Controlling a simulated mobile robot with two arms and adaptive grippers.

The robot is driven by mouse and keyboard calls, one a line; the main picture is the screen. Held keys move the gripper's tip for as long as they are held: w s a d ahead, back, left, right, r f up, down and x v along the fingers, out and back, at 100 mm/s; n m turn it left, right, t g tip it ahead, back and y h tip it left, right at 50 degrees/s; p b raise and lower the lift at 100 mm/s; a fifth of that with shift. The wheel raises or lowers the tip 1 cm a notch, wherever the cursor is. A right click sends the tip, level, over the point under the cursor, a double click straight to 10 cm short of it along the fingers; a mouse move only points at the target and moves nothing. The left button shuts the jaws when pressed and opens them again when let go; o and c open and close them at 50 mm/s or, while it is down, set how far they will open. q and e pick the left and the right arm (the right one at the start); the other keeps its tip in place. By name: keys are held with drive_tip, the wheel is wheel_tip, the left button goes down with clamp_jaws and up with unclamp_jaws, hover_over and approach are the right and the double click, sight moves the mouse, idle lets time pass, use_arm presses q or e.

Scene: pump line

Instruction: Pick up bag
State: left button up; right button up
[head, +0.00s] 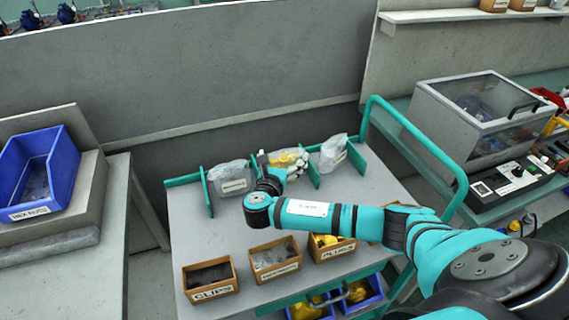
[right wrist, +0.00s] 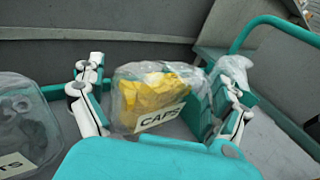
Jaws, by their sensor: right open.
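Three clear bags stand in a row at the back of the grey cart top, between teal dividers. The middle bag (head: 287,157) holds yellow pieces; in the right wrist view this bag (right wrist: 155,92) reads "CAPS". The left bag (head: 231,177) holds greyish pieces, and its label is partly cut off in the right wrist view (right wrist: 22,125). The right bag (head: 333,152) looks pale. My right gripper (head: 281,168) is open at the middle bag. In the right wrist view its fingers (right wrist: 163,88) stand on either side of that bag, apparently without gripping it. My left gripper is out of view.
Teal dividers (head: 206,191) separate the bags. Open boxes, including "CLIPS" (head: 210,293), line the cart's front. A teal rail (head: 425,148) bounds its right side. A blue bin (head: 42,172) stands left; a grey lidded machine (head: 478,115) stands right.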

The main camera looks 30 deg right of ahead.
drive_tip(key=shift+x, duration=0.75)
drive_tip(key=shift+a, duration=0.1)
drive_tip(key=shift+c, duration=0.8)
drive_tip(key=c, duration=1.5)
